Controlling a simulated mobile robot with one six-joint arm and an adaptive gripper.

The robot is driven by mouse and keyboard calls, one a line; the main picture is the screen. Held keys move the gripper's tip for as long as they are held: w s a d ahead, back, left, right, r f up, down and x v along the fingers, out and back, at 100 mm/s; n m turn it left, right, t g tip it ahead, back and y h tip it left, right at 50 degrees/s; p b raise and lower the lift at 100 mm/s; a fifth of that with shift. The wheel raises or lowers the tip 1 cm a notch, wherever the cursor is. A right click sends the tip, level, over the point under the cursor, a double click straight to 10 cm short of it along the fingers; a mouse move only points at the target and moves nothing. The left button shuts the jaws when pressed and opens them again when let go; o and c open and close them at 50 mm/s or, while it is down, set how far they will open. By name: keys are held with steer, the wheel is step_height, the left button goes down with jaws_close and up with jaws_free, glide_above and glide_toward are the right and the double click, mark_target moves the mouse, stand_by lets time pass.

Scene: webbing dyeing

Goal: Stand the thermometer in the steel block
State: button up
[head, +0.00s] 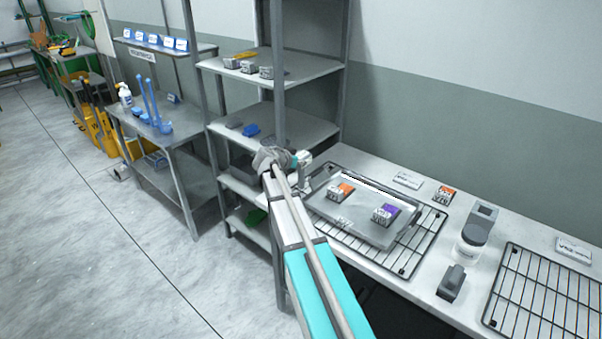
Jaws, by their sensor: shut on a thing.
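My gripper (300,160) is at the end of my arm, by the left end of the bench and beside the shelf rack. It is small here and partly hidden by my wrist. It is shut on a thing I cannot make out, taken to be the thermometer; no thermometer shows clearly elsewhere. A small dark grey block (452,284) stands near the bench's front edge, right of the tray and well apart from my gripper. It may be the steel block, but I cannot tell for sure, nor see any hole in it.
A grey tray (345,224) with orange and purple labelled boxes lies on a wire rack. A clear jar (471,250), a grey device (482,218) and another wire rack (545,295) are at the right. The shelf rack (276,95) stands close to my arm.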

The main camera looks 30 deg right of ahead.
steer(key=shift+f, duration=0.1)
stand_by(0.3)
steer(key=shift+w+d+f+b, duration=0.35)
steer(key=shift+w+f+b, duration=0.1)
steer(key=shift+f+b, duration=0.25)
steer(key=shift+s+f+b, duration=0.1)
steer(key=shift+f+b, duration=1.2)
steer(key=o, duration=1.3)
steer(key=shift+o, duration=0.2)
steer(key=shift+r, duration=0.1)
